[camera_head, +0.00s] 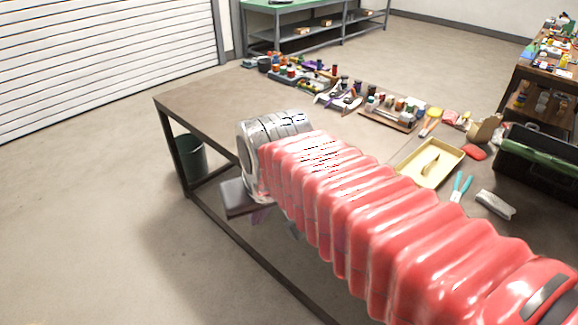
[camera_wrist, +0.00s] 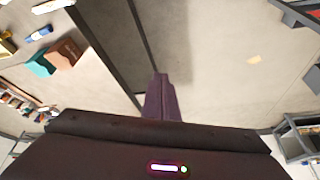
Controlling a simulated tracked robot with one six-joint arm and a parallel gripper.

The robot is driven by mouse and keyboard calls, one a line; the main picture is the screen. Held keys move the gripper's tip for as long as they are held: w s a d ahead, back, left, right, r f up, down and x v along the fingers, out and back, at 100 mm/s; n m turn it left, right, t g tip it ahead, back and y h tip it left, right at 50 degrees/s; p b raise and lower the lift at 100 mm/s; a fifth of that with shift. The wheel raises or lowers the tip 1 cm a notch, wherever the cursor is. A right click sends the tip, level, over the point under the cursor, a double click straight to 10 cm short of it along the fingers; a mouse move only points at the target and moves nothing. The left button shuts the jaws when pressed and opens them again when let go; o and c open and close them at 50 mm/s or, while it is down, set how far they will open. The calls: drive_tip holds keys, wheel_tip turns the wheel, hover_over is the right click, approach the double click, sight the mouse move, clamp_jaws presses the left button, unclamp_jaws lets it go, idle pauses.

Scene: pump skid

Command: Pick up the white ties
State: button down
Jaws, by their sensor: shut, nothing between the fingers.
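I cannot make out the white ties with certainty in either view. A white, narrow piece (camera_wrist: 52,5) lies at the top left of the wrist view, too small and cut off to identify. My gripper (camera_wrist: 160,80) is shut and empty, its dark purple fingers together. In the head view its fingers (camera_head: 261,215) show small below my red arm, beside the table's front edge. In the wrist view the fingertips stand over the table edge and bare floor. My arm hides part of the table.
The table (camera_head: 205,97) has a bare left end. Small bottles and tools line its far side. A yellow tray (camera_head: 448,150), blue-handled pliers (camera_head: 461,187), a pale grey object (camera_head: 496,204) and a black toolbox (camera_head: 545,170) lie to the right. A bin (camera_head: 190,157) stands under the table.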

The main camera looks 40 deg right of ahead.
drive_tip(key=s+a+n, duration=0.2)
drive_tip(key=s+a, duration=0.1)
drive_tip(key=a, duration=0.2)
drive_tip(key=shift+s+f+t+y, duration=0.35)
drive_tip(key=shift+f+t+y, duration=0.05)
drive_tip(key=c, duration=2.5)
unclamp_jaws()
drive_tip(key=shift+c, duration=0.2)
